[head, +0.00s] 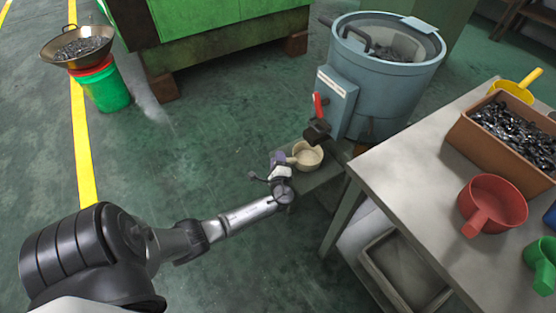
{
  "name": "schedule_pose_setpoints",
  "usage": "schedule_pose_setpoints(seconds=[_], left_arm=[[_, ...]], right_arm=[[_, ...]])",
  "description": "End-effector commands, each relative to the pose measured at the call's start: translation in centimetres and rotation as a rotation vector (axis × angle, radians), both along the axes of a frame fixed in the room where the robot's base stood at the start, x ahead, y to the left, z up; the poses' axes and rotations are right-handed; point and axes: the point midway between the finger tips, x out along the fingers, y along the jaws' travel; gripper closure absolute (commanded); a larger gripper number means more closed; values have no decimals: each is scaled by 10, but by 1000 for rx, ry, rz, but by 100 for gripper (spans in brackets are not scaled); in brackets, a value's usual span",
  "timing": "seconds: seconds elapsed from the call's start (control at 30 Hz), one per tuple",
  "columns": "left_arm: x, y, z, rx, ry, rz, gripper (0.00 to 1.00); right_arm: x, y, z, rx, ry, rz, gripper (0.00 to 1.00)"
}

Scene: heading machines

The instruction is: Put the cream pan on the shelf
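The cream pan (309,156) is upright and looks empty. It is below the outlet of the blue-grey drum machine, over a small grey ledge (318,178); I cannot tell whether it rests on the ledge or is just above it. Its short handle points left, toward my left gripper (281,162). The gripper's fingers are at the handle end, but they are too small and overlapped to show whether they are closed on it. I cannot tell for sure which surface is the shelf. My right gripper is not in view.
The drum machine (385,85) has a red-handled lever (318,105). The table (405,160) at right holds a red pan (492,204), a yellow pan (514,91), a green pan (543,262) and a brown box (500,146) of dark parts. A grey tray (385,262) is below. Floor at left is mostly clear.

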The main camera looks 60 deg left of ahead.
Motion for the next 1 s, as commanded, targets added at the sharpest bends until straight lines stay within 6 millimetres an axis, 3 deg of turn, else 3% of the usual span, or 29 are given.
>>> schedule_pose_setpoints(seconds=[0.17,0.5,1.0], left_arm=[[0,0,0,0,0,0,50],[0,0,6,0,0,0,50],[-39,-77,5,-2,2,-1,50]], right_arm=[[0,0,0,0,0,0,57],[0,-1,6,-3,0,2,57],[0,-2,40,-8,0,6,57]])
